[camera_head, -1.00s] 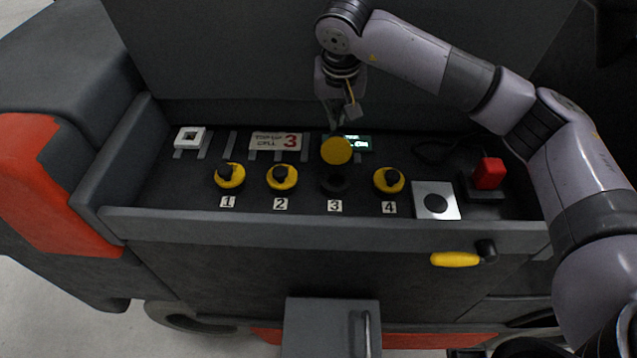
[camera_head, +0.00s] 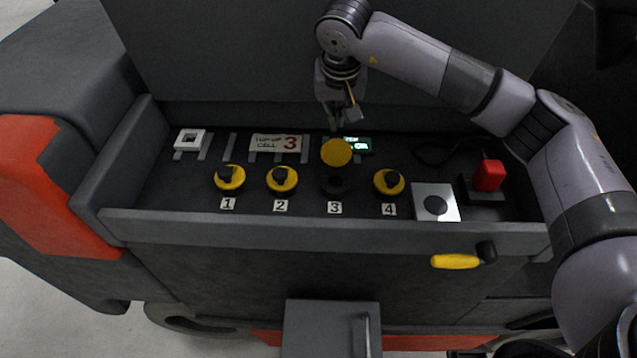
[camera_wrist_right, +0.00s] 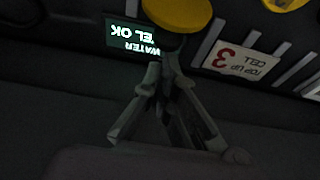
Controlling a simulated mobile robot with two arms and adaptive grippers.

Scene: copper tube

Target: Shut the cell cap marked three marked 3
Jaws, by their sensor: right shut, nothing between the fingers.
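The yellow cap of cell 3 (camera_head: 336,152) stands open, tilted up behind its dark cell opening (camera_head: 334,184). The number 3 label (camera_head: 334,207) is on the ledge in front of it. My right gripper (camera_head: 338,126) is behind the raised cap, pointing down, with its fingers together and nothing in them. In the right wrist view the closed fingers (camera_wrist_right: 165,75) reach up to the edge of the yellow cap (camera_wrist_right: 180,12). I cannot tell whether they touch it. My left gripper does not show.
Yellow caps 1 (camera_head: 229,178), 2 (camera_head: 282,180) and 4 (camera_head: 388,182) sit down on their cells. A lit display (camera_head: 357,144) is right of the raised cap. A "top up cell 3" sign (camera_head: 276,143) stands left. A red block (camera_head: 489,175) is at right.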

